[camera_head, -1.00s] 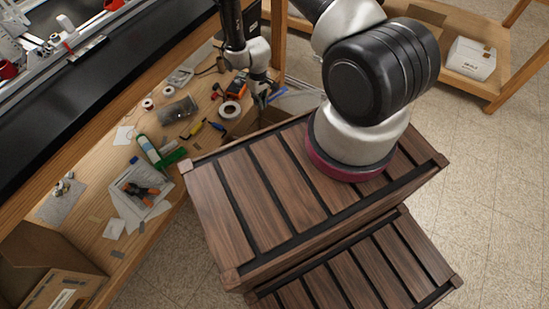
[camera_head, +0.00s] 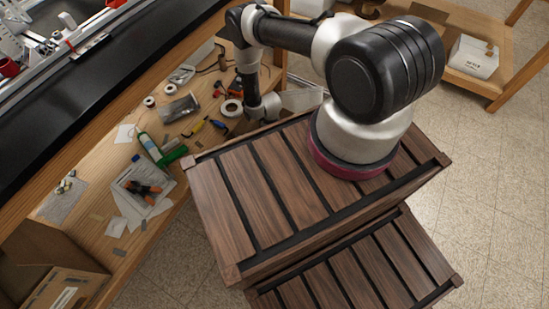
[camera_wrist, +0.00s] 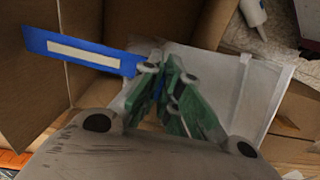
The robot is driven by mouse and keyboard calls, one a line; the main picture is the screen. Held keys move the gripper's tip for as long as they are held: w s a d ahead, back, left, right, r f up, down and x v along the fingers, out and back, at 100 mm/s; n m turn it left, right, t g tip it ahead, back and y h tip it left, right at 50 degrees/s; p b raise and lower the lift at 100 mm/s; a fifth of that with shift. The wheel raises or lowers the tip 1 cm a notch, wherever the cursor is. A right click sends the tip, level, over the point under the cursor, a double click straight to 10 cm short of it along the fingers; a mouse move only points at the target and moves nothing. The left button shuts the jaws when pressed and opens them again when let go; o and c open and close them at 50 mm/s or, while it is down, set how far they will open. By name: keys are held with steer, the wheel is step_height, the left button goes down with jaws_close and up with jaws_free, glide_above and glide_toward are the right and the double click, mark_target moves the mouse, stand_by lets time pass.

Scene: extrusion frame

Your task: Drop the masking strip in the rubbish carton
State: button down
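The masking strip (camera_wrist: 80,52), blue with a cream band, shows in the wrist view, sticking out to the left from my gripper (camera_wrist: 168,85). The green-padded fingers are closed together, with blue showing between them. The strip appears to hang over the open cardboard carton (camera_wrist: 100,18), whose brown walls stand at left and top. In the head view my arm reaches down beside the bench at the wooden crate's far edge; the fingertips and strip cannot be made out there.
A slatted wooden crate (camera_head: 285,190) stands in front of the bench. The wooden bench (camera_head: 95,165) holds tape rolls, a green bottle (camera_head: 149,146), and orange-handled pliers (camera_head: 144,188). Another open carton (camera_head: 60,285) is at bottom left. A white box (camera_head: 473,57) sits on a shelf behind.

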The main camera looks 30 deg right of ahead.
steer(key=shift+f, duration=0.45)
steer(key=c, duration=1.6)
jaws_free()
steer(key=shift+o, duration=0.2)
step_height(320, 180, up, 12)
steer(key=shift+s, duration=0.1)
